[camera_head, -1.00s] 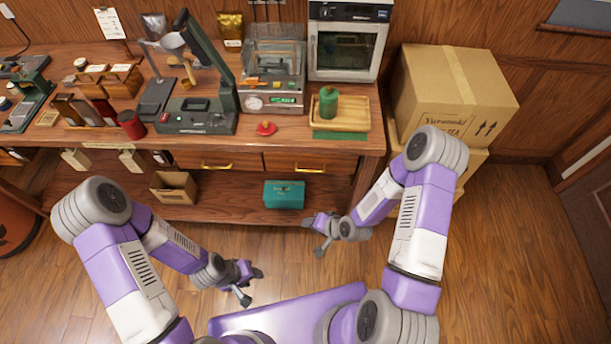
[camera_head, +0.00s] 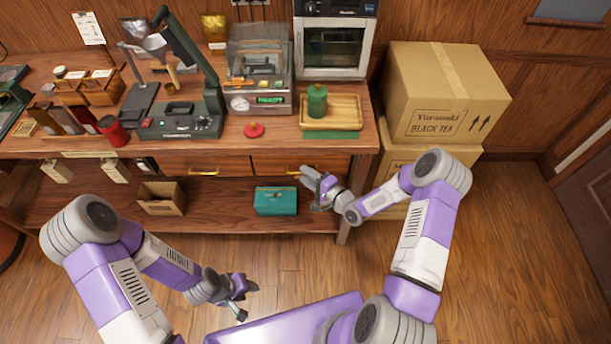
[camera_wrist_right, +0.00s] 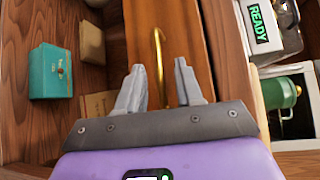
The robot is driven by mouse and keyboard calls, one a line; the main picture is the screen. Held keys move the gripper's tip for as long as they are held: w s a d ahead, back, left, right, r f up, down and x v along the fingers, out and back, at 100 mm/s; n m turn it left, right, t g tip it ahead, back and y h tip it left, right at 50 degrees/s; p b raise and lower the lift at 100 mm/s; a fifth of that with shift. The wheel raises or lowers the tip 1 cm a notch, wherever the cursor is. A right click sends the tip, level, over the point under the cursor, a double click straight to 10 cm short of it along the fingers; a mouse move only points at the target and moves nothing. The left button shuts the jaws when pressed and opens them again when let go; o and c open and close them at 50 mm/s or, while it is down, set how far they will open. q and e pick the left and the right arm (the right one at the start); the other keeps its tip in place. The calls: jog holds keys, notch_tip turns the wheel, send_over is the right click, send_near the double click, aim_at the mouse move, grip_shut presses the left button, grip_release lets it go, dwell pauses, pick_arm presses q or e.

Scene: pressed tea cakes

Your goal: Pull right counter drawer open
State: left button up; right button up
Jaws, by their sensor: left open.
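The right counter drawer (camera_head: 270,164) is a wooden front under the counter top and looks shut. Its brass bar handle (camera_wrist_right: 158,50) shows in the right wrist view, against the drawer front. My right gripper (camera_head: 306,177) is at the right part of this drawer front. In the right wrist view the right gripper (camera_wrist_right: 159,72) has its fingers apart, one on each side of the handle's line; contact with the handle cannot be told. My left gripper (camera_head: 243,298) is open and empty, low over the floor in front of the counter.
The left drawer (camera_head: 205,166) is beside it. A teal box (camera_head: 276,201) and an open cardboard box (camera_head: 161,198) stand on the lower shelf. Cartons (camera_head: 440,95) are stacked right of the counter. A wooden tray with a green canister (camera_head: 317,101) sits above the drawer.

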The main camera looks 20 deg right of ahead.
jog(key=shift+w+a+f, duration=0.1)
jog(key=shift+w+a, duration=0.15)
jog(key=shift+w, duration=0.2)
jog(key=shift+c, duration=0.3)
grip_shut()
pick_arm(q)
jog(key=shift+f, duration=0.2)
pick_arm(e)
jog(key=shift+s+a, duration=0.1)
